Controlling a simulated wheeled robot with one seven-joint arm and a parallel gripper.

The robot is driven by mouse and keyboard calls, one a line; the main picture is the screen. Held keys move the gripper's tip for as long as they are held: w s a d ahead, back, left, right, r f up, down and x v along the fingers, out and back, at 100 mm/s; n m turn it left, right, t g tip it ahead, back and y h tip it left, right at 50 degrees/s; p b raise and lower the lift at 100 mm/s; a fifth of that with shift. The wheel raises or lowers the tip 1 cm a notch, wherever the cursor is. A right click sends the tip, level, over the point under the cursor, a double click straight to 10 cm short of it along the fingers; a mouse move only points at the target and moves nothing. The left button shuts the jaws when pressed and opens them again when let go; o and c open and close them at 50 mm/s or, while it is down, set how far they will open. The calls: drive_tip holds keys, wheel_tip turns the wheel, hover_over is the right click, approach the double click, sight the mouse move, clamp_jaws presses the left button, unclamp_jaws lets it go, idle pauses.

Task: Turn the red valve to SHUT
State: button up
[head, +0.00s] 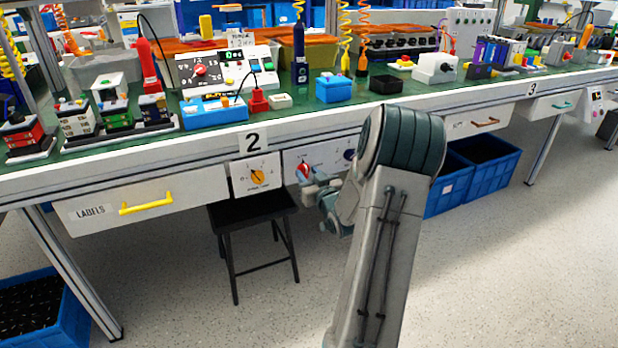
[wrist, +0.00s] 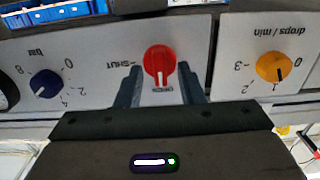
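The red valve (wrist: 159,60) is a round knob on a pale panel under the bench, and it shows in the head view (head: 303,171). In the upside-down wrist view its white pointer faces down the picture, toward a small label that seems to read OPEN. The SHUT mark (wrist: 123,64) is to the knob's left there. My gripper (wrist: 159,70) is open, with one dark finger on each side of the knob's lower part. I cannot tell whether the fingers touch it. In the head view my gripper (head: 318,190) is at the panel, partly hidden by my arm.
In the wrist view, a yellow drops/min knob (wrist: 273,66) is on the right and a blue bar knob (wrist: 44,84) on the left. A black stool (head: 255,212) stands under the bench. The bench edge (head: 290,138) runs above the panels. Blue crates (head: 485,165) stand right of my arm.

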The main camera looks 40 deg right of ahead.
drive_tip(key=shift+c, duration=0.3)
clamp_jaws()
drive_tip(key=shift+m+p, duration=0.3)
drive_tip(key=m+p, duration=0.1)
drive_tip(key=m, duration=0.1)
drive_tip(key=shift+d+r+m+p, duration=0.1)
drive_tip(key=shift+m+p, duration=0.2)
drive_tip(key=shift+m, duration=0.1)
drive_tip(key=m+p, duration=0.3)
drive_tip(key=m, duration=0.2)
drive_tip(key=shift+m, duration=0.3)
drive_tip(key=m+p, duration=0.2)
drive_tip(key=m, duration=0.2)
drive_tip(key=shift+d+p, duration=0.1)
drive_tip(key=shift+p, duration=0.3)
drive_tip(key=m, duration=0.1)
drive_tip(key=m+p, duration=0.1)
drive_tip(key=m, duration=0.1)
drive_tip(key=m+p, duration=0.1)
drive_tip(key=shift+f+m, duration=0.3)
drive_tip(key=shift+m, duration=0.3)
